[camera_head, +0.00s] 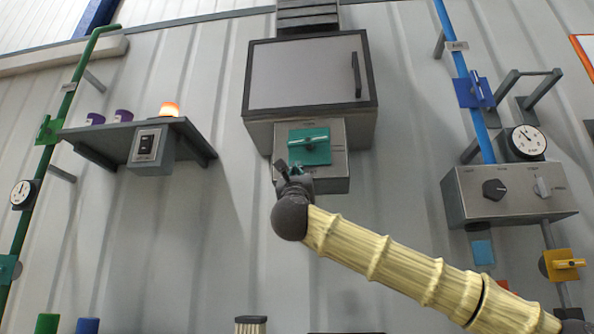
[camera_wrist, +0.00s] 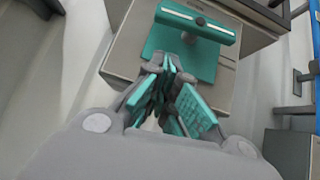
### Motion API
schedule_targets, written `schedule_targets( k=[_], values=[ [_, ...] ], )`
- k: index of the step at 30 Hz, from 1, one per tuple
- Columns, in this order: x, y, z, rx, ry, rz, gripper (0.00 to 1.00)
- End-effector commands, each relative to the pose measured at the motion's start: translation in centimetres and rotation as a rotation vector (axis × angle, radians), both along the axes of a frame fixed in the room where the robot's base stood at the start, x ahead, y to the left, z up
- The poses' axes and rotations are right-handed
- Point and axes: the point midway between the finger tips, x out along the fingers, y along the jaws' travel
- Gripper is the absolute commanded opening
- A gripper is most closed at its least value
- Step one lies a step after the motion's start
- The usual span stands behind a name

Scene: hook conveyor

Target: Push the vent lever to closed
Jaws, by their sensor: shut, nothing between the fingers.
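The vent lever (camera_head: 309,141) is a teal bar on a teal square plate, on the front of a grey box under a wall cabinet. In the wrist view the teal lever bar (camera_wrist: 197,22) crosses the upper part of its plate, roughly level in the picture. My gripper (camera_head: 284,168) is shut and empty, just below and left of the plate in the head view. In the wrist view the teal fingertips (camera_wrist: 172,65) lie in front of the plate's lower part, below the bar. I cannot tell whether they touch the plate. The labels around the lever are too small to read.
A grey cabinet (camera_head: 308,75) with a dark handle hangs above the lever box. Left is a shelf (camera_head: 120,130) with purple cups, an orange lamp and a switch box. Right is a knob panel (camera_head: 510,193), a gauge (camera_head: 527,141) and a blue pipe (camera_head: 462,65).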

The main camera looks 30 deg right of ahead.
Motion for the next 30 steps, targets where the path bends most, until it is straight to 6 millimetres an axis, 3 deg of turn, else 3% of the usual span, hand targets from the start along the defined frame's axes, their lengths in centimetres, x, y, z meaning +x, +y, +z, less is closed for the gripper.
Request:
schedule_targets(
  k=[15, 30],
  values=[
    [-4.5, 2.6, -4.9, -0.001, 0.0, 0.001, 0.0],
    [-5.1, 3.0, -5.8, 0.001, 0.0, -0.001, 0.0]
  ],
)
